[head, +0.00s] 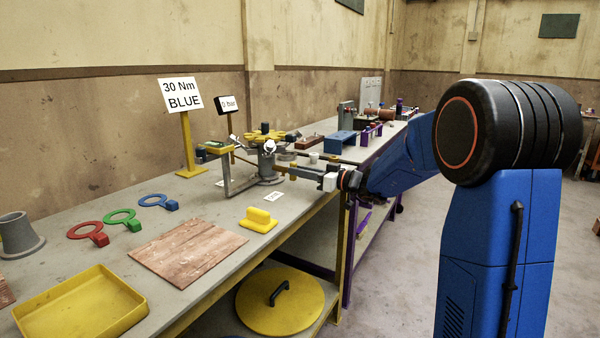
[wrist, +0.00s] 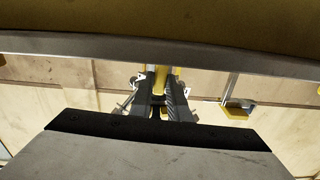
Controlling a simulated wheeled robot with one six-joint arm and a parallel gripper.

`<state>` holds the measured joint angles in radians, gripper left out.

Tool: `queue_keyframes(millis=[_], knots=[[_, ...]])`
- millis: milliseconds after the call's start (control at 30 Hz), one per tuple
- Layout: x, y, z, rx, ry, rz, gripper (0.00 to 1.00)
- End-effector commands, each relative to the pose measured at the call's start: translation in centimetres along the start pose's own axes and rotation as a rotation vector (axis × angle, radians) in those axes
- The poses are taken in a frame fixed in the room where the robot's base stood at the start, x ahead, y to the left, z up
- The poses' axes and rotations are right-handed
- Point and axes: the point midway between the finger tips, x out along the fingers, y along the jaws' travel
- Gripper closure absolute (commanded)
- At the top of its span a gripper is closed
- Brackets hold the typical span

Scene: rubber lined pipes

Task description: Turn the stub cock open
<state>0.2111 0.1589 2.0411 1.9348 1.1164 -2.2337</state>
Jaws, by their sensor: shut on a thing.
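A grey flanged pipe assembly (head: 268,165) with a yellow bolted top stands on the bench in the head view. My gripper (head: 290,170) reaches it from the right, level and low beside the pipe. In the wrist view my gripper (wrist: 161,98) has its two dark fingers on either side of a narrow yellow handle (wrist: 160,78), which I take to be the stub cock's. The gripper is shut on this handle. The cock's body and its exact turn are hidden by the fingers and too small to tell.
A sign reading "30 Nm BLUE" (head: 182,95) and a "0 bar" display (head: 229,104) stand behind the pipe. Red (head: 88,233), green (head: 122,219) and blue (head: 158,201) ring tools, a yellow block (head: 259,220) and a yellow tray (head: 82,308) lie on the bench.

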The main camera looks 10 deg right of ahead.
Motion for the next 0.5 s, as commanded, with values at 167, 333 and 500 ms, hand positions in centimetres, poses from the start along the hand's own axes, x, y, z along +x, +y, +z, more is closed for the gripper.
queue_keyframes(millis=[167,333,500], knots=[[-0.04,-0.02,0.12,-0.047,-0.002,0.001,1.00],[-0.04,-0.04,0.12,-0.065,-0.002,0.001,1.00],[-0.05,-0.04,0.12,-0.068,-0.002,0.001,1.00]])
